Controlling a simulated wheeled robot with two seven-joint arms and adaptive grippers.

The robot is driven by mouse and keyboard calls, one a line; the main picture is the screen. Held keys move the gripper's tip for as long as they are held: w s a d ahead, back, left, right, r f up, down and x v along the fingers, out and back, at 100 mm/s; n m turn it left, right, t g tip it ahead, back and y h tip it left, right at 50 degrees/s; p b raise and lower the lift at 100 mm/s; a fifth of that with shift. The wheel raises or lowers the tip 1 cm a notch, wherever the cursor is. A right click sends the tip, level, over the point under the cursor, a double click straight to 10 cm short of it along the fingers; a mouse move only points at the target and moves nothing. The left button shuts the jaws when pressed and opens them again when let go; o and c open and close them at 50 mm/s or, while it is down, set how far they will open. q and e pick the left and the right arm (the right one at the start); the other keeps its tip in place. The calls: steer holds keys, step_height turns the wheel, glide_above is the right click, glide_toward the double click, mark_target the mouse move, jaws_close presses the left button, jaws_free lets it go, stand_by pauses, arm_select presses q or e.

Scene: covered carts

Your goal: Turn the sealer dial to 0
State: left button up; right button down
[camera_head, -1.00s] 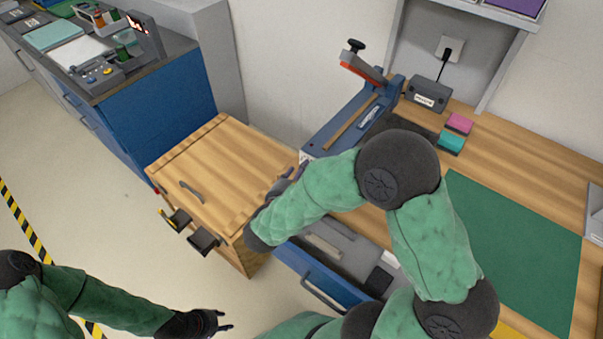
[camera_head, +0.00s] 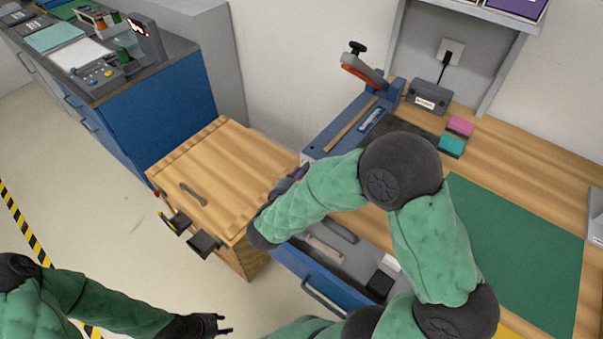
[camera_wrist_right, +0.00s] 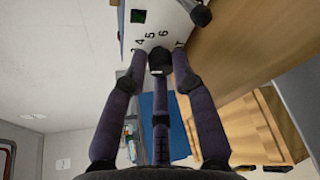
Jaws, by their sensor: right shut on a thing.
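The blue sealer (camera_head: 345,128) stands at the back left of the wooden bench, with its red-edged press arm (camera_head: 362,70) raised. In the right wrist view its pale end panel (camera_wrist_right: 165,18) shows printed numbers, among them 4, 5 and 6, and a small green display (camera_wrist_right: 138,15). The black dial (camera_wrist_right: 160,60) sits between the fingertips of my right gripper (camera_wrist_right: 161,66), which is shut on it. In the head view my forearm mostly hides this gripper and the dial. The dial's pointer cannot be made out. My left gripper (camera_head: 220,325) is open and empty, low over the floor.
A wooden-topped cart (camera_head: 215,180) stands close left of the sealer. An open blue drawer (camera_head: 318,283) with tools juts out below my right arm. A grey power box (camera_head: 428,97), pink and teal blocks and a green mat (camera_head: 520,255) lie on the bench.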

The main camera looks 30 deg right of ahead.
steer(key=shift+p, duration=0.35)
steer(key=shift+r+n+g+p, duration=0.1)
steer(key=shift+n+g+p, duration=0.45)
steer(key=shift+p, duration=0.3)
steer(key=n+g+p, duration=0.1)
steer(key=p, duration=0.1)
steer(key=n+g+p, duration=0.1)
steer(key=n+p, duration=0.1)
steer(key=n+g+h+p, duration=0.1)
steer(key=n+p, duration=0.1)
steer(key=p, duration=0.1)
steer(key=shift+w+r, duration=0.15)
steer(key=shift+w, duration=0.1)
steer(key=n+g+p, duration=0.2)
steer(key=n+p, duration=0.1)
steer(key=shift+w+a+h+p, duration=0.2)
steer(key=shift+h+p, duration=0.1)
steer(key=shift+h, duration=0.1)
steer(key=n+g+p, duration=0.1)
steer(key=n+h+p, duration=0.1)
steer(key=n, duration=0.1)
steer(key=shift+w+g, duration=0.2)
steer(key=shift+g, duration=0.15)
steer(key=shift+h, duration=0.3)
steer(key=shift+w, duration=0.1)
steer(key=c, duration=1.1)
jaws_free()
steer(key=shift+o, duration=0.2)
steer(key=shift+f, duration=0.2)
